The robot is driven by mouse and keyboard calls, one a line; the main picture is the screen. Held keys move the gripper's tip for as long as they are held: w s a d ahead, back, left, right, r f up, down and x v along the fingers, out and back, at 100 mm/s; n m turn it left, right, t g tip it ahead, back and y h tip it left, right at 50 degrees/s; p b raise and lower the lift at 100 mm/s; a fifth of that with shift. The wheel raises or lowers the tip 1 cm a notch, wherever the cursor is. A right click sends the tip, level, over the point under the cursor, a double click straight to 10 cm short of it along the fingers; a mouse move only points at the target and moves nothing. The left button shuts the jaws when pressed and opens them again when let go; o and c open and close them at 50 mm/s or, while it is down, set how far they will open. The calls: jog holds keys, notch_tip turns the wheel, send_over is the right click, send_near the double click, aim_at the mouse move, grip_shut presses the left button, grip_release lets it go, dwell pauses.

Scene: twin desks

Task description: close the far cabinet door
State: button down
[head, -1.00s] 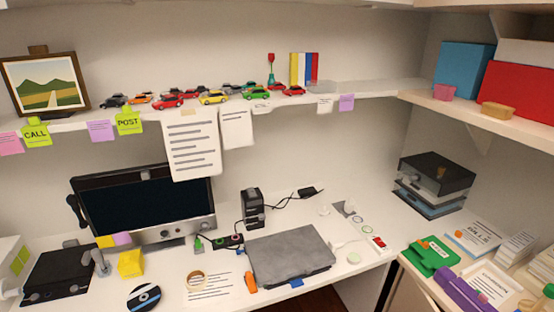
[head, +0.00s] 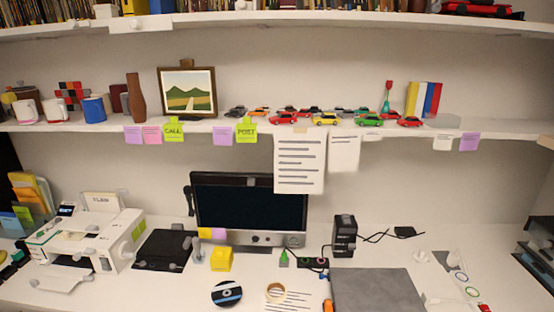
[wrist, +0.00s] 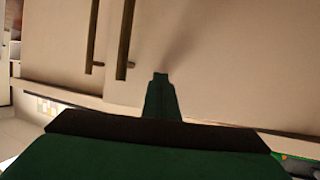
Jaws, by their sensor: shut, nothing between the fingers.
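Two pale cabinet doors show in the wrist view, each with a long dark bar handle. The left door (wrist: 55,45) and the right door (wrist: 230,70) meet near their handles, the left handle (wrist: 92,38) and the right handle (wrist: 126,40). Their lower edges look slightly offset; I cannot tell which is the far door or how far either stands open. My gripper (wrist: 160,76) is shut and empty, pointing at the right door, just right of its handle. I cannot tell whether it touches. The head view shows neither the cabinet nor my gripper.
In the wrist view, a pale floor (wrist: 18,135) shows at lower left. In the head view, a desk carries a monitor (head: 250,208), a printer (head: 85,240) and a grey laptop-like slab (head: 376,290). A shelf (head: 300,128) with toy cars runs above.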

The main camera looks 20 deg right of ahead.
jog(key=shift+s+d, duration=0.3)
jog(key=shift+d, duration=0.5)
jog(key=shift+s, duration=0.15)
jog(key=shift+d, duration=0.2)
jog(key=shift+d, duration=0.1)
jog(key=shift+s+d, duration=0.3)
jog(key=shift+d, duration=0.1)
jog(key=shift+s+d, duration=0.2)
jog(key=shift+d, duration=0.1)
dwell(0.4)
